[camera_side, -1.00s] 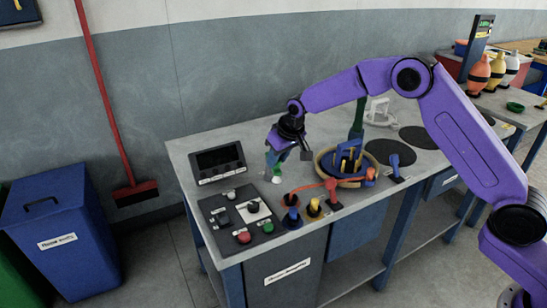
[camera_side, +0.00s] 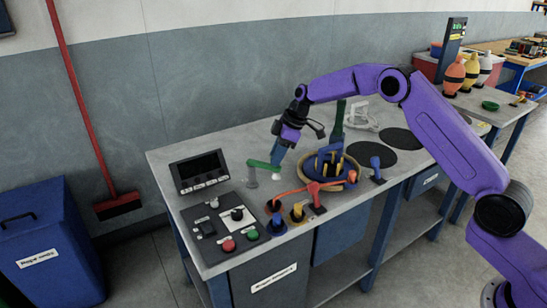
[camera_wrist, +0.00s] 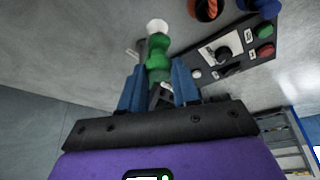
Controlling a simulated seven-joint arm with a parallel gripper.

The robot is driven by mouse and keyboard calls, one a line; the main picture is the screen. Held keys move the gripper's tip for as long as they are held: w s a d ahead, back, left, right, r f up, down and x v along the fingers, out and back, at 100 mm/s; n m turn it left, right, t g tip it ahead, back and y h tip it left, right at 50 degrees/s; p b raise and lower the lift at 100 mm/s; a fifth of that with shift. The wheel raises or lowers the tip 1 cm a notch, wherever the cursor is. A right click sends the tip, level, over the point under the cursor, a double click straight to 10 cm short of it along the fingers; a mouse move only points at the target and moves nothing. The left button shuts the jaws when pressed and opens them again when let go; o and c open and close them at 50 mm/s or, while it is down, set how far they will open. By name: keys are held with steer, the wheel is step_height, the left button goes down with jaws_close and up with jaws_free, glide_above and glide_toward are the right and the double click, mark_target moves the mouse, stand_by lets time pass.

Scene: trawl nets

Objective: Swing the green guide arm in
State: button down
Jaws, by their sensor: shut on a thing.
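The green guide arm (camera_side: 262,164) stands near the back left of the bench, on a thin grey post (camera_side: 252,180). It reaches from the post's top to the right, into my gripper (camera_side: 276,155). In the wrist view my gripper (camera_wrist: 158,84) has its two blue fingers on either side of the green arm's knobbly end (camera_wrist: 158,58), shut on it. A small white round piece (camera_wrist: 157,26) shows beyond the green end. The fingertips' exact contact is partly hidden in the side view.
A control panel (camera_side: 223,244) with knobs and buttons lies in front, and a dark display (camera_side: 199,172) stands left. A round basket (camera_side: 351,181) with a blue fixture is to the right. A red arm (camera_side: 291,192) and blue and yellow pieces stand close in front.

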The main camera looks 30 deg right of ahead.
steer(key=shift+w+d+n+g, duration=0.4)
steer(key=shift+w+d+n, duration=0.3)
steer(key=shift+n, duration=0.5)
steer(key=shift+d, duration=0.1)
steer(key=c, duration=0.8)
jaws_free()
steer(key=shift+r, duration=0.1)
steer(key=v, duration=1.7)
steer(key=shift+d, duration=0.25)
